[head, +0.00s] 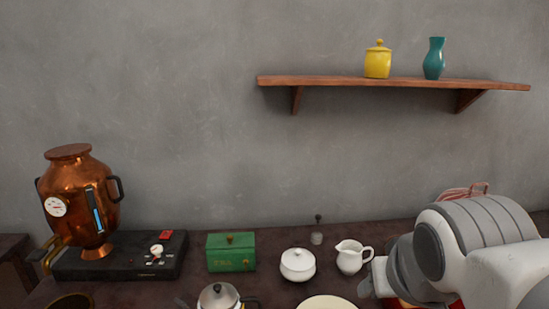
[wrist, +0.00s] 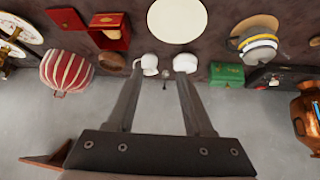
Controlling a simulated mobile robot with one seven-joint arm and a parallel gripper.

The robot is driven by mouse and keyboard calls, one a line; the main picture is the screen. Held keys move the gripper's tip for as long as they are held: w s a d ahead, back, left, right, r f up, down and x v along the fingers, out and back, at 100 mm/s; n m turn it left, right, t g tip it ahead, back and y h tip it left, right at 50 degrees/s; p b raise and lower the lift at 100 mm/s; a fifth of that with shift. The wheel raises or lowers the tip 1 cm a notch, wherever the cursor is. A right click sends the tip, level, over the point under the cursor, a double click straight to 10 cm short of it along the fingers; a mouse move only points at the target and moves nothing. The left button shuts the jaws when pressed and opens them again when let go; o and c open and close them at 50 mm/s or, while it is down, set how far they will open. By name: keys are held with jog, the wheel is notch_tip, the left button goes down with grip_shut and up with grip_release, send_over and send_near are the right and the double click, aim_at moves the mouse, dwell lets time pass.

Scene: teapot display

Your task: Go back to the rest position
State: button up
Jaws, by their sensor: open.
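My gripper (wrist: 160,80) is open and empty in the wrist view, its two dark fingers spread apart. Past the fingertips are a white creamer (wrist: 150,64) and a white lidded sugar bowl (wrist: 185,62); I cannot tell how far off they are. In the head view my arm fills the lower right, and its gripper is not clearly visible. There the sugar bowl (head: 297,265) and the creamer (head: 350,257) stand upright on the dark counter, just left of my arm.
A wooden shelf (head: 340,81) hangs above.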

jog(key=s+a+f+g, duration=0.2)
jog(key=s+f, duration=0.2)
jog(key=f, duration=0.1)
notch_tip(320, 180, up, 18)
jog(key=p, duration=1.7)
jog(key=shift+d+r+y+p, duration=0.15)
jog(key=shift+r+y+p, duration=0.1)
jog(key=shift+y+p, duration=0.15)
